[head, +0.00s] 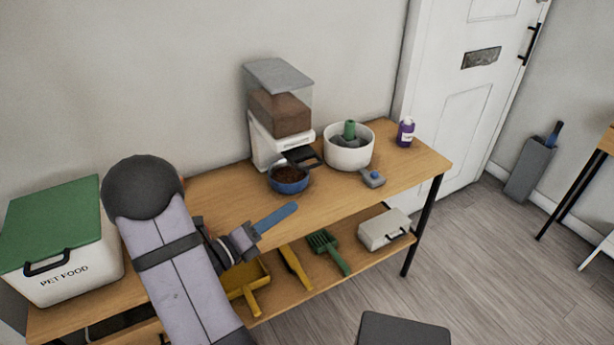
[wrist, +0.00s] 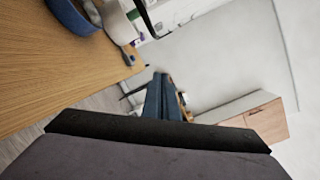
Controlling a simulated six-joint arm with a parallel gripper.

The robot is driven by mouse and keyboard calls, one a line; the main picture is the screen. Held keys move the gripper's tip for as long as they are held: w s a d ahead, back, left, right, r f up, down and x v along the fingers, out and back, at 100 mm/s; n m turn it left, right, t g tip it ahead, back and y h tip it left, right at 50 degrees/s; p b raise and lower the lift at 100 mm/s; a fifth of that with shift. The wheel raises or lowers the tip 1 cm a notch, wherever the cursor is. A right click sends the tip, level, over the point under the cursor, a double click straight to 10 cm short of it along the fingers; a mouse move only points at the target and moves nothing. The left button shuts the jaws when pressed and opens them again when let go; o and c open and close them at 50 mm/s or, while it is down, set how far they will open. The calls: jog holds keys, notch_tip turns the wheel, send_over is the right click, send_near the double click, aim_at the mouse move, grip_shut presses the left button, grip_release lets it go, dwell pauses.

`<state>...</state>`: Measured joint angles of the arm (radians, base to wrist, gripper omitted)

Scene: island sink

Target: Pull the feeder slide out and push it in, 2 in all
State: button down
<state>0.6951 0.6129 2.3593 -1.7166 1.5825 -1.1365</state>
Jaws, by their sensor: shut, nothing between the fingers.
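The pet feeder (head: 268,138) stands against the wall, with a clear hopper of brown food on a white base. Its dark feeder slide (head: 300,156) shows at the front of the base, just above the bowl; how far out it sits I cannot tell. A blue bowl (head: 290,184) with brown food stands below the slide and shows at the top left of the wrist view (wrist: 72,18). My gripper (head: 292,208) is shut and empty, its blue fingers together, in front of the bowl and apart from it. The fingers also show in the wrist view (wrist: 160,85).
A white round fountain (head: 349,153) stands right of the feeder, with a small grey-blue item (head: 373,179) before it and a purple bottle (head: 406,133) beyond. A PET FOOD bin (head: 62,285) stands at the left. The bench top (head: 225,190) left of the feeder is clear.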

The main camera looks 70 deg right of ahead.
aim_at(295, 149)
jog(key=n, duration=0.4)
jog(key=shift+r+n, duration=0.1)
jog(key=shift+n, duration=0.3)
jog(key=shift+d, duration=0.1)
jog(key=s+d+r+p, duration=0.1)
jog(key=s+d, duration=0.1)
jog(key=d, duration=0.9)
jog(key=shift+s+r, duration=0.15)
jog(key=shift+d, duration=0.15)
jog(key=w+d+p, duration=0.1)
jog(key=w+d, duration=0.1)
jog(key=w, duration=0.1)
jog(key=shift+d+r, duration=0.1)
jog(key=shift+d, duration=0.3)
jog(key=shift+w, duration=0.1)
